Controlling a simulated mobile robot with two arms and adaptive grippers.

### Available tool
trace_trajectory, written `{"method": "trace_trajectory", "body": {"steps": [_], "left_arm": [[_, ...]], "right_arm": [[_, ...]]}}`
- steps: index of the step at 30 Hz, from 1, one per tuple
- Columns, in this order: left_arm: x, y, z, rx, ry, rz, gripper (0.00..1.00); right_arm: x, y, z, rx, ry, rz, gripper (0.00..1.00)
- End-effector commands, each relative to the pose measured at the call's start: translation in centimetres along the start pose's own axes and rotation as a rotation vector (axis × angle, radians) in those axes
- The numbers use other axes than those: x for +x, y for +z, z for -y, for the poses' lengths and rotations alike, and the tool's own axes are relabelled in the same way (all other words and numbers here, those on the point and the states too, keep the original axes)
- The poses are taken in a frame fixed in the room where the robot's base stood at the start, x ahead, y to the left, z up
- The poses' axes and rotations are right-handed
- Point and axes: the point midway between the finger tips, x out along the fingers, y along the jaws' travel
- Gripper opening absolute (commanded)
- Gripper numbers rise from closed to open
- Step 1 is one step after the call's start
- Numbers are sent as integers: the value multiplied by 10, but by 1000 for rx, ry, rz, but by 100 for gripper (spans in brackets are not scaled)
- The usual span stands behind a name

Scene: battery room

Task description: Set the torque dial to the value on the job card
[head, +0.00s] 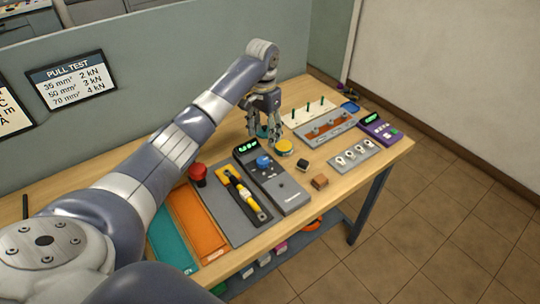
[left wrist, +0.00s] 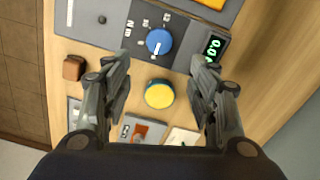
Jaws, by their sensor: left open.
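The blue torque dial (head: 264,161) sits on a grey tester (head: 283,191) with a small green-lit display (head: 246,147). In the left wrist view, the dial (left wrist: 159,41) has a white pointer mark and a scale around it marked Nm; its numbers are too small to read. The display (left wrist: 213,47) there shows green digits. My left gripper (head: 267,136) is open and empty, above the table just behind the dial. In the left wrist view, its fingers (left wrist: 163,66) stand apart on either side, with the dial just beyond the tips. No card is clearly identifiable as the job card.
A yellow button (head: 284,146) stands beside the tester. A PULL TEST sign (head: 72,80) and a cut-off card (head: 12,110) hang on the wall panel. A red button (head: 198,174), a yellow-handled tool (head: 243,189) and a purple device (head: 379,128) are on the table.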

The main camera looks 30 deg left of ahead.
Motion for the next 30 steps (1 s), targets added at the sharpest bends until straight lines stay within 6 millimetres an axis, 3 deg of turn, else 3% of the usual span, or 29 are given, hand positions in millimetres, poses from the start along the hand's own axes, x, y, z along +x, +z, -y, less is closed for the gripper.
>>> {"method": "trace_trajectory", "body": {"steps": [7, 11, 16, 22, 30], "left_arm": [[37, 1, -1, 1, 0, 5, 54], [62, 1, -1, 0, 0, 5, 54], [88, 1, -1, 1, -1, 3, 54], [102, 0, 0, 2, -2, 1, 54], [104, 0, 0, 2, -2, 0, 54]], "right_arm": [[-17, 51, 8, 0, -10, 78, 43], [-23, 66, 10, 0, -12, 100, 43], [-25, 48, 6, -1, -8, 74, 43], [-24, 16, 1, -2, -2, 24, 43], [-24, 29, 2, -3, -3, 46, 43]]}}
